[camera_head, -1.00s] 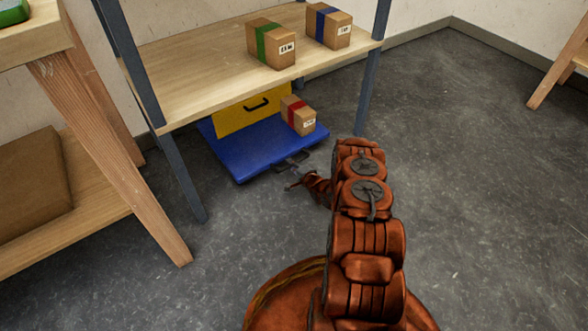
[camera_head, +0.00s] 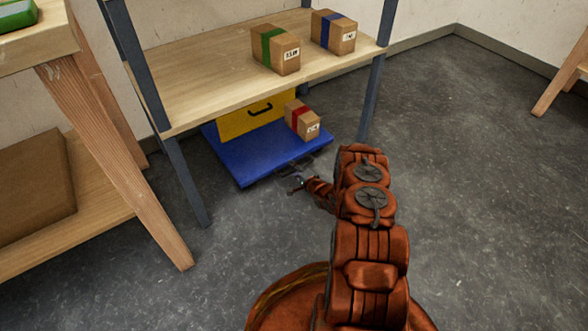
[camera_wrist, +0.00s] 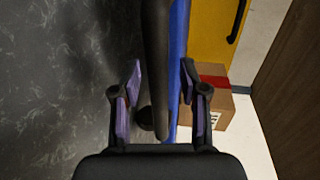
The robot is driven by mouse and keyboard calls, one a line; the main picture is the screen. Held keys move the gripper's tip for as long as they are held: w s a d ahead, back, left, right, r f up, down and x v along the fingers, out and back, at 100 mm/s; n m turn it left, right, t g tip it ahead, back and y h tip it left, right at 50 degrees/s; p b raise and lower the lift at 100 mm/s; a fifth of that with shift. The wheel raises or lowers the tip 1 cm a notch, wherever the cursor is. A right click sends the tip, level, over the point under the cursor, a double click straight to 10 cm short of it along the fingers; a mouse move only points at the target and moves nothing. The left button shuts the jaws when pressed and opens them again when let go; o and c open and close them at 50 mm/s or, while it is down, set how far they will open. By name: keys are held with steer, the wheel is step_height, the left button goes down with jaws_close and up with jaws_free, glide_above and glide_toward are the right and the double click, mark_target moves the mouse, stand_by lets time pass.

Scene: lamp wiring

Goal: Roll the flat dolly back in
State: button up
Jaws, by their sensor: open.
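The flat dolly (camera_head: 250,165) is a blue platform on the floor, partly under the wooden shelf. It carries a yellow case (camera_head: 238,120) with a black handle and a small cardboard box (camera_head: 302,121) with red tape. A dark handle bar (camera_wrist: 157,60) runs along the dolly's near edge. My gripper (camera_head: 297,184) is low at that front edge. In the wrist view my gripper (camera_wrist: 161,82) is open, with the bar between its two purple-padded fingers and a visible gap on each side. The dolly's blue edge (camera_wrist: 180,50) shows beyond the bar.
The shelf (camera_head: 205,95) above holds a green-taped box (camera_head: 275,50) and a blue-taped box (camera_head: 333,33). Its dark metal posts (camera_head: 187,180) stand either side of the dolly. A wooden bench (camera_head: 110,160) is at left. The grey floor (camera_head: 470,180) at right is clear.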

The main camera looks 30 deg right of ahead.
steer(key=shift+s, duration=0.1)
steer(key=v, duration=1.1)
steer(key=shift+s, duration=0.45)
steer(key=shift+r, duration=0.15)
